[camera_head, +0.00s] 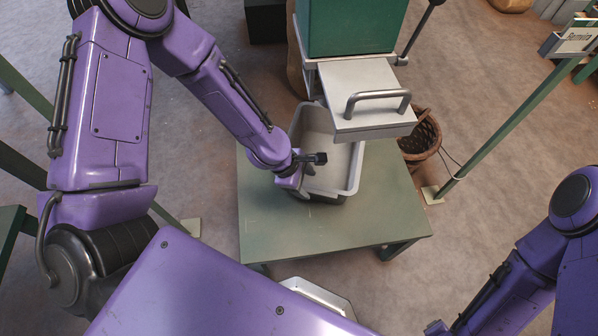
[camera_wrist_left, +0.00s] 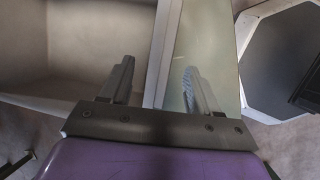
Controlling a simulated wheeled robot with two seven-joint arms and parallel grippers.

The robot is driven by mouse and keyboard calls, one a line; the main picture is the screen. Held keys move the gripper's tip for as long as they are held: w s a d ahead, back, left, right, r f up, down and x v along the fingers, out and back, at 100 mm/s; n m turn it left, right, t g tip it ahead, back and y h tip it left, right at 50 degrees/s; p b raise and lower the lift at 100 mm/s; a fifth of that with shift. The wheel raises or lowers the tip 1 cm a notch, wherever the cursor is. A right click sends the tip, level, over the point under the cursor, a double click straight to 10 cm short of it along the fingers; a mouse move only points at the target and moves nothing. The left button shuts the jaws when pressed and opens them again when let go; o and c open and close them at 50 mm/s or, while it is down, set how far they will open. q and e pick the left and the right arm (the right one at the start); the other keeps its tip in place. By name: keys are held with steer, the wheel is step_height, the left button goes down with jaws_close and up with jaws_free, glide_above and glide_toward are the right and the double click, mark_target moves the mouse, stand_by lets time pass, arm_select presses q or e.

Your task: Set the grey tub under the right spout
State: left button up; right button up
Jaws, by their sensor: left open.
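The grey tub (camera_head: 355,172) stands upright on a low green table, its far end partly hidden by a pale drawer-like box with a bar handle (camera_head: 372,92) below a green hopper (camera_head: 350,28). I see only this one hopper and no spout opening. My left gripper (camera_head: 311,164) is at the tub's near left corner, open and empty. In the left wrist view, the tub's pale rim (camera_wrist_left: 166,45) runs between the spread fingers (camera_wrist_left: 157,85); the tub's interior lies to the left. Contact with the wall cannot be told. My right arm shows at lower right; its gripper is outside the picture.
The low green table (camera_head: 265,225) has bare room left of and in front of the tub. A wicker basket (camera_head: 424,138) stands on the floor to its right. A green post (camera_head: 515,110) rises at the right, near a sign (camera_head: 572,40).

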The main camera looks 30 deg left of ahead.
arm_select(q)
steer(key=p+v, duration=0.1)
steer(key=v, duration=0.5)
steer(key=s+a+f+m+y, duration=0.3)
steer(key=s+a+f+m, duration=0.3)
steer(key=s, duration=0.3)
steer(key=s+a+f+m+y, duration=0.4)
steer(key=s+a+f+m, duration=0.2)
steer(key=s, duration=0.3)
steer(key=shift+s+f+m+y, duration=0.3)
steer(key=shift+f+m, duration=0.15)
steer(key=shift+m, duration=0.15)
